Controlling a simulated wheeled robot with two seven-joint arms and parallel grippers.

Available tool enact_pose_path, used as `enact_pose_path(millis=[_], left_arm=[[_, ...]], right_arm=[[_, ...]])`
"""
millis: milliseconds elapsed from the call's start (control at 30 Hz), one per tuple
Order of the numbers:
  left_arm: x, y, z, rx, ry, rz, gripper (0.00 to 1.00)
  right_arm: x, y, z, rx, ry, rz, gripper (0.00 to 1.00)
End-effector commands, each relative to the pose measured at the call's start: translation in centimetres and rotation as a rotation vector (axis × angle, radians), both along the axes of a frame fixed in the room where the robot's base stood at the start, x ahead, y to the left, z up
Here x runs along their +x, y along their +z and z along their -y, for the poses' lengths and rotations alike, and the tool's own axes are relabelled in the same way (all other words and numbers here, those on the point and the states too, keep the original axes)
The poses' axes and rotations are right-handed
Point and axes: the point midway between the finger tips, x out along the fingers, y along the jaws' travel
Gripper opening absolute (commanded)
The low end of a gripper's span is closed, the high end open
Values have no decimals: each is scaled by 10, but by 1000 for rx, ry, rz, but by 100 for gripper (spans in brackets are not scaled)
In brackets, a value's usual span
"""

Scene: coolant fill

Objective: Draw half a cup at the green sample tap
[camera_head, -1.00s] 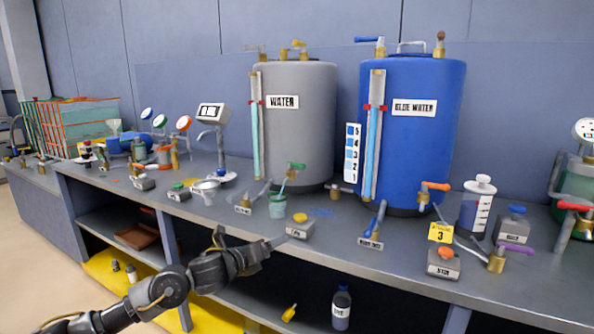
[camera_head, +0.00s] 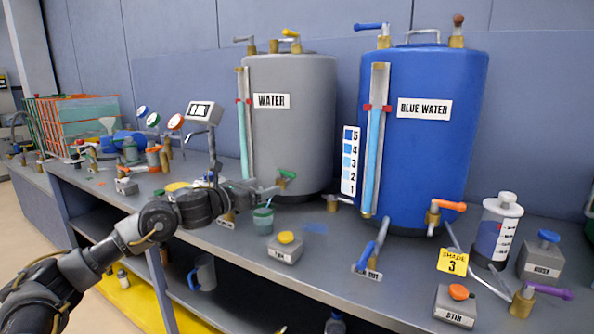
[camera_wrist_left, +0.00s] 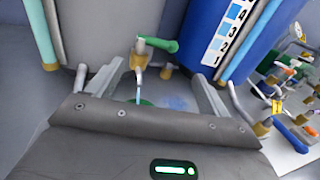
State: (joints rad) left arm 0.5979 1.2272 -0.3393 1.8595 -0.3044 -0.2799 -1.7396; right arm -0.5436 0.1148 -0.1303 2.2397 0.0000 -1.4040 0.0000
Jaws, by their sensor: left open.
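The green-handled tap (camera_head: 286,176) sticks out from the front of the grey WATER tank (camera_head: 290,125). A small green cup (camera_head: 263,222) stands on the bench below and in front of it. My left gripper (camera_head: 268,190) is open and sits just above the cup, close to the tap. In the left wrist view the tap (camera_wrist_left: 158,45) with its brass body shows ahead between the two open fingers. A thin stream or tube seems to hang from its spout, and only a sliver of the green cup (camera_wrist_left: 142,102) shows. The cup's contents are hidden.
The blue BLUE WATER tank (camera_head: 425,140) stands right of the grey one, with an orange-handled tap (camera_head: 448,206). A box with a yellow button (camera_head: 286,244) sits right of the cup. A display on a stand (camera_head: 203,112) is behind my arm. A mug (camera_head: 203,272) is on the lower shelf.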

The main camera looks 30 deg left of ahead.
Motion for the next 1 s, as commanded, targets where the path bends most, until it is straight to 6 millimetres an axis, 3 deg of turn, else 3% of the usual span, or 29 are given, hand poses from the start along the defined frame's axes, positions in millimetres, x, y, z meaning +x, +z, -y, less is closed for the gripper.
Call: enact_pose_path(millis=[333,800,1000], left_arm=[[7,9,-3,24,-2,14,80],[86,8,14,23,-3,13,80],[103,8,18,24,-3,13,80]], right_arm=[[0,-4,0,0,0,-4,36],[2,-32,-1,-1,3,-21,36],[2,-36,-1,-1,3,-21,36]])
